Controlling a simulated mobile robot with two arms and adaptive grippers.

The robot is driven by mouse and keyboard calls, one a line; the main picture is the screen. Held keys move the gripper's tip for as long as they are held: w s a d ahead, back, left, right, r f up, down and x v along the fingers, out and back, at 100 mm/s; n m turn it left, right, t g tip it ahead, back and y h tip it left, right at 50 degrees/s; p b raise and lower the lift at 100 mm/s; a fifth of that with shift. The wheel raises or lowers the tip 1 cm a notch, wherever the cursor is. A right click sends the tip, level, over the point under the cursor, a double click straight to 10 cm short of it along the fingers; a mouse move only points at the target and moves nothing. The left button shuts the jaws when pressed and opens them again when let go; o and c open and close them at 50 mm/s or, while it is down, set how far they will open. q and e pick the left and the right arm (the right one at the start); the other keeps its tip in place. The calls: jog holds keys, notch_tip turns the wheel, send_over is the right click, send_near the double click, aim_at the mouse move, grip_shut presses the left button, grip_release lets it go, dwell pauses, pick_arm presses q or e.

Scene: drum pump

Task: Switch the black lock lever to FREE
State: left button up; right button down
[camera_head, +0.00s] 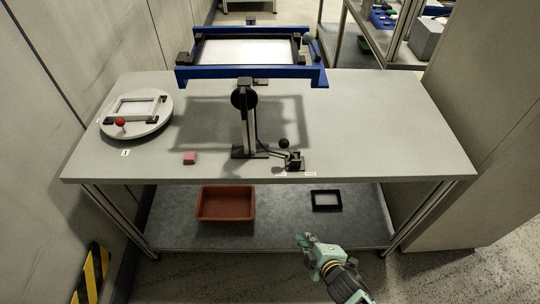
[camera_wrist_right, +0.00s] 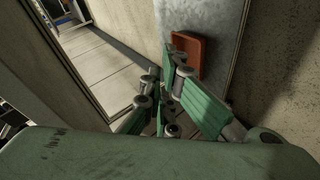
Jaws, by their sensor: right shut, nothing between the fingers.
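The black lock lever (camera_head: 284,145) has a round black knob and stands on a small dark base (camera_head: 295,161) near the table's front edge. Small white labels (camera_head: 296,173) lie in front of it, too small to read. A thin dark rod runs from the lever's area to the upright post (camera_head: 246,125). My right gripper (camera_head: 305,239) is below and in front of the table, well apart from the lever. It is shut and empty; its green fingers also show in the right wrist view (camera_wrist_right: 172,105). My left gripper is not in view.
The grey table (camera_head: 380,130) bears a raised blue frame (camera_head: 250,74), a round white plate (camera_head: 137,125) with a red knob, and a pink block (camera_head: 190,158). A red-brown bin (camera_head: 226,219) and a black frame (camera_head: 326,209) sit on the lower shelf. The table's right side is clear.

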aim_at(288, 149)
jog(key=w+a+r+n+t+y, duration=0.1)
jog(key=a+r+n, duration=0.2)
jog(key=r, duration=0.5)
jog(key=w+a+r+n+t+y, duration=0.1)
jog(key=a+r+n+y, duration=0.1)
jog(key=r, duration=0.7)
jog(key=w+a+r+n+t+y, duration=0.1)
jog(key=a+r+n+y, duration=0.1)
jog(key=a+r+n, duration=0.2)
notch_tip(288, 149, up, 5)
jog(key=a, duration=0.2)
jog(key=shift+w+a+f+n+t, duration=0.15)
jog(key=shift+w+a+n+t, duration=0.15)
jog(key=shift+w+t, duration=0.1)
jog(key=p+x, duration=0.1)
jog(key=x, duration=0.9)
jog(key=d, duration=0.1)
jog(key=d+p, duration=0.1)
jog(key=d+r+p, duration=0.1)
jog(key=shift+w, duration=0.4)
jog(key=shift+d, duration=0.45)
jog(key=shift+a, duration=0.1)
